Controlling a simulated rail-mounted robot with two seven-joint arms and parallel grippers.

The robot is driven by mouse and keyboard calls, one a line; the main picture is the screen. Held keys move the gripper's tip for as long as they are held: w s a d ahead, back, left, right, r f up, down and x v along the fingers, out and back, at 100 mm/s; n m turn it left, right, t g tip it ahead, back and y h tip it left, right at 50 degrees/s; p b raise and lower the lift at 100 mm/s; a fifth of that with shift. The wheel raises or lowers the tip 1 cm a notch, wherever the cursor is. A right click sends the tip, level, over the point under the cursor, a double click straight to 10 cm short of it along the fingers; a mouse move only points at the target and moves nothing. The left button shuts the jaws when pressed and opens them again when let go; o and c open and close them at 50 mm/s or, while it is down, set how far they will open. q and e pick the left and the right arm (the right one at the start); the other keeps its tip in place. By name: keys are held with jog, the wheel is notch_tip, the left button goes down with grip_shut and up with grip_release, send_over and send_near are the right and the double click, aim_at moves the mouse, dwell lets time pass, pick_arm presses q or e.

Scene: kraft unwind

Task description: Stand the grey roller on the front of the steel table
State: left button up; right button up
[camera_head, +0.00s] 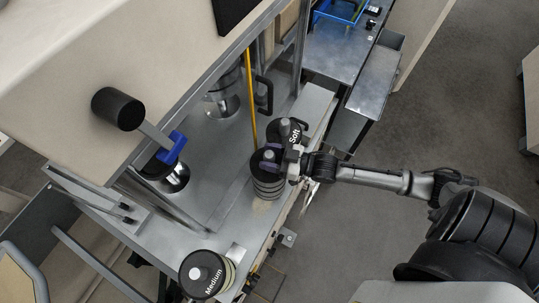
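A dark roller with a ribbed grey side (268,187) stands upright on the front strip of the steel table (228,205). A second dark-topped roller marked "Soft" (285,127) is just behind it. Both have a grey knob on top. I cannot tell for sure which one is the task's grey roller. My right gripper (275,157) is at the top of the nearer roller, its purple-blue fingers at the knob. The wrist hides part of both rollers, and whether the fingers are closed on the knob is unclear. My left gripper is not in view.
A roller marked "Medium" (207,272) stands at the table's near left end. A beige machine housing (110,60) overhangs the table at left. A yellow rod (251,105) rises behind the rollers. A steel side table (335,50) with a blue tray is at the back.

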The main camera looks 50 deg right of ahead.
jog(key=shift+o, duration=0.7)
jog(key=shift+r, duration=0.1)
jog(key=shift+s+d, duration=0.3)
jog(key=shift+s, duration=0.15)
jog(key=b+v, duration=0.2)
jog(key=v, duration=0.9)
jog(key=s+a+f+m+g+h, duration=0.2)
jog(key=a+f+g+h, duration=0.3)
jog(key=a+f+h, duration=0.15)
jog(key=s+a+f+m+g+h, duration=0.1)
jog(key=s+a+m+g+h, duration=0.1)
jog(key=s+a+g, duration=0.3)
jog(key=shift+s+f+g, duration=0.3)
jog(key=shift+s+g, duration=0.7)
jog(key=shift+s, duration=0.1)
